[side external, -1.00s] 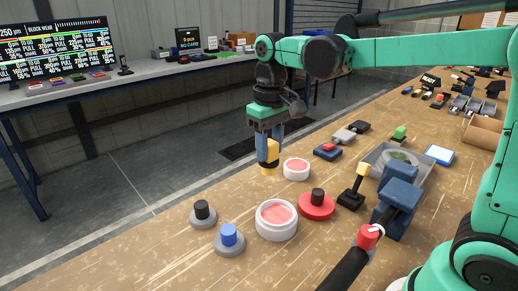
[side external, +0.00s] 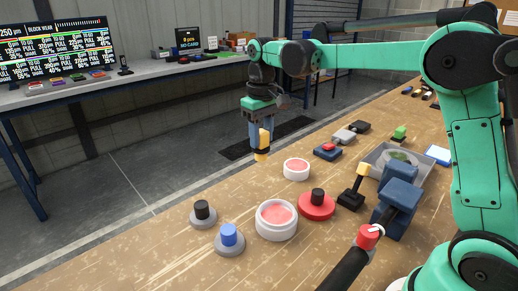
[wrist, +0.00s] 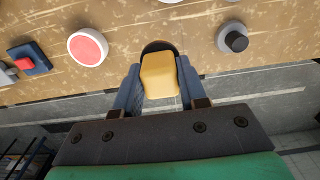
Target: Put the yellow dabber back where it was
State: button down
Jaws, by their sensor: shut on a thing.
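My gripper (side external: 260,136) is shut on the yellow dabber (side external: 263,142) and holds it in the air near the far edge of the bench, behind and left of a small white pot. In the wrist view the dabber's yellow block (wrist: 158,76) sits between the two blue fingers of my gripper (wrist: 160,88), with a dark rounded part showing beyond it. The small white pot with a pink top (side external: 296,169) also shows in the wrist view (wrist: 88,46). A larger white pot with pink inside (side external: 277,220) stands nearer the camera.
A black knob on a grey base (side external: 203,214), a blue knob on a grey base (side external: 229,240) and a black knob on a red base (side external: 316,206) stand around the large pot. A yellow-topped black lever (side external: 357,186) stands right. Bare wood lies at the front left.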

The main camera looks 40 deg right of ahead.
jog(key=shift+w+d+f, duration=0.65)
jog(key=shift+d+f, duration=0.15)
jog(key=shift+f, duration=1.2)
jog(key=shift+w+d+f, duration=0.7)
jog(key=shift+d+f, duration=0.15)
jog(key=shift+f, duration=1.15)
jog(key=shift+w+d+f, duration=0.65)
jog(key=shift+d+f, duration=0.15)
jog(key=shift+f, duration=1.2)
jog(key=shift+c, duration=2.4)
grip_release()
jog(key=shift+f, duration=0.15)
